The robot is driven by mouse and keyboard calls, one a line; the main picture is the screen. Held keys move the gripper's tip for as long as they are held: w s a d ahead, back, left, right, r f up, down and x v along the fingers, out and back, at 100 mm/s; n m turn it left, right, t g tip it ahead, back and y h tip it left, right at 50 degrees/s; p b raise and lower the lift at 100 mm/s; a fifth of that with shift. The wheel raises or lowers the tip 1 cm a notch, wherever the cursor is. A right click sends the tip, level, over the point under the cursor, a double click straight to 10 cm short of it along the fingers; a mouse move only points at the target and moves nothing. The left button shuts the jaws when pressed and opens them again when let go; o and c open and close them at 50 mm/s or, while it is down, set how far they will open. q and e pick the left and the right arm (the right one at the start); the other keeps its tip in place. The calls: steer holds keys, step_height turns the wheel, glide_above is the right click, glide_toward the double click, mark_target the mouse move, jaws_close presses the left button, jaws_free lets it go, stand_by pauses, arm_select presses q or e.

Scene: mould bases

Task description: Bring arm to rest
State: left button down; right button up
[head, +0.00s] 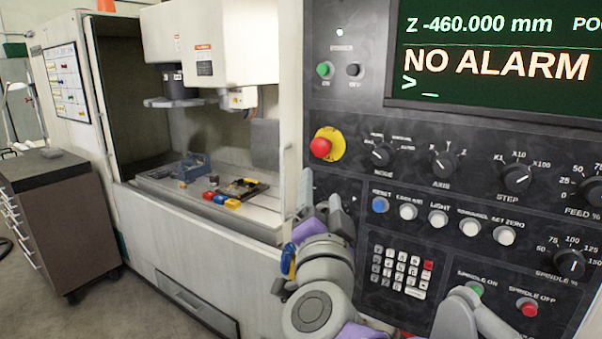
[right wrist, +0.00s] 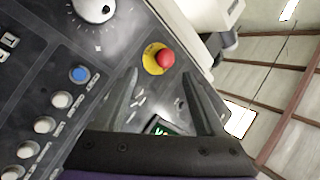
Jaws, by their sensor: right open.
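My right gripper (head: 321,209) is beside the left edge of the control panel (head: 460,205) in the head view, below the red emergency stop and left of the blue reset button. My grey and purple arm reaches up to it from the bottom. In the right wrist view the two dark fingers of this gripper (right wrist: 160,76) stand apart with nothing between them. The panel lies behind and to the left of them there. I cannot tell how far the fingers are from the panel. My left gripper does not show.
The red emergency stop (head: 321,147) and blue reset button (head: 380,205) are close to the gripper. The machine's open bay (head: 215,150) holds a blue vise (head: 192,167) and small coloured parts. A drawer cabinet (head: 50,215) stands left. Floor is clear between cabinet and machine.

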steer(key=s+f+n+g+y, duration=0.3)
steer(key=f+n, duration=0.2)
steer(key=f, duration=0.6)
steer(key=s+f+n+g+y, duration=0.2)
steer(key=f+n+g+y, duration=0.15)
steer(key=f, duration=0.85)
steer(key=s+d+f+g+h, duration=0.1)
steer(key=s+d+f+g, duration=0.1)
steer(key=s+d+f, duration=0.2)
steer(key=s+d+f+n+g+h, duration=0.1)
steer(key=s+d+f+g+h, duration=0.1)
steer(key=s+f, duration=0.5)
steer(key=s+d+f+g+h, duration=0.2)
steer(key=s+d+f+g, duration=0.2)
steer(key=d+f, duration=0.3)
step_height(320, 180, down, 5)
steer(key=shift+s+f, duration=0.1)
steer(key=shift+s, duration=0.6)
steer(key=shift+d+n+h, duration=0.1)
steer(key=shift+n+h, duration=0.15)
